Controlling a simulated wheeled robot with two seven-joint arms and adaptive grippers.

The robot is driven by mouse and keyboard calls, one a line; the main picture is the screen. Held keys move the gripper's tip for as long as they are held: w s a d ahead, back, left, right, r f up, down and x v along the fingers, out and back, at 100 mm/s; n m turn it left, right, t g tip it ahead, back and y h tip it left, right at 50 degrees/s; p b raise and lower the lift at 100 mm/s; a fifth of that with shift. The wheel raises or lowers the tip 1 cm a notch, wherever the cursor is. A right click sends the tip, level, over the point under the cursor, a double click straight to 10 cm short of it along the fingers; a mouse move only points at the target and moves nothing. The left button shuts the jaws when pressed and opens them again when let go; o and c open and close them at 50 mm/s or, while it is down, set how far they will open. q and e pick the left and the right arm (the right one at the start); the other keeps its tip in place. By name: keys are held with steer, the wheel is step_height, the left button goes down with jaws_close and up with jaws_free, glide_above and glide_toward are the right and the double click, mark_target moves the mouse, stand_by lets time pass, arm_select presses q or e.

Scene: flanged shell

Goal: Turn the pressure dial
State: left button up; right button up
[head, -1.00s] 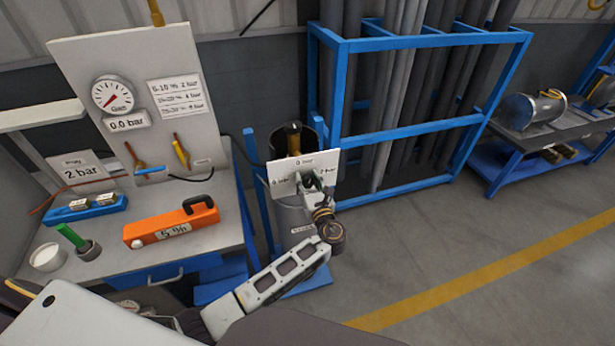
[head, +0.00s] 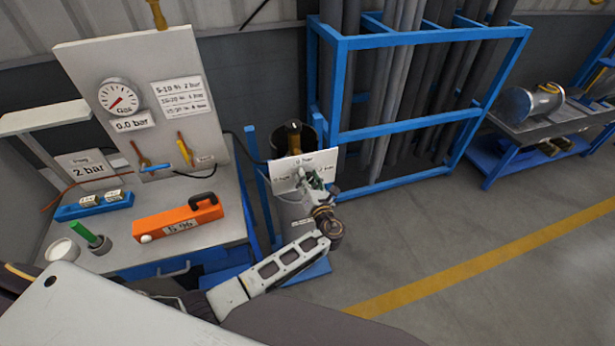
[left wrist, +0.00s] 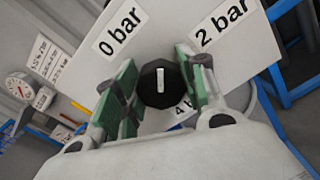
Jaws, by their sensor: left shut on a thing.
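The pressure dial (left wrist: 153,92) is a black many-sided knob with a white mark, on a white plate (left wrist: 150,50) with 0 bar, 2 bar and partly hidden 4 bar labels. The mark runs roughly upright in the left wrist view, between the 0 bar and 2 bar labels. My left gripper (left wrist: 160,90) is shut on the dial, a green-padded finger on each side. In the head view, the left gripper (head: 310,180) covers the dial on the plate (head: 284,166). The gauge (head: 119,97) stands near zero, its display (head: 132,123) reading 0.0 bar. My right gripper is not in view.
Left of the plate is a bench (head: 210,235) with an orange block (head: 178,219), a blue holder (head: 94,206) and a white cup (head: 62,249). A blue rack (head: 430,120) of grey pipes stands behind on the right.

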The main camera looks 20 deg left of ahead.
arm_select(q)
steer(key=m, duration=0.4)
steer(key=shift+m, duration=0.3)
steer(key=m, duration=0.4)
steer(key=shift+d+f+m, duration=0.1)
steer(key=shift+m, duration=0.2)
steer(key=o, duration=1)
steer(key=shift+o, duration=0.2)
steer(key=v, duration=1.2)
steer(key=shift+w, duration=0.1)
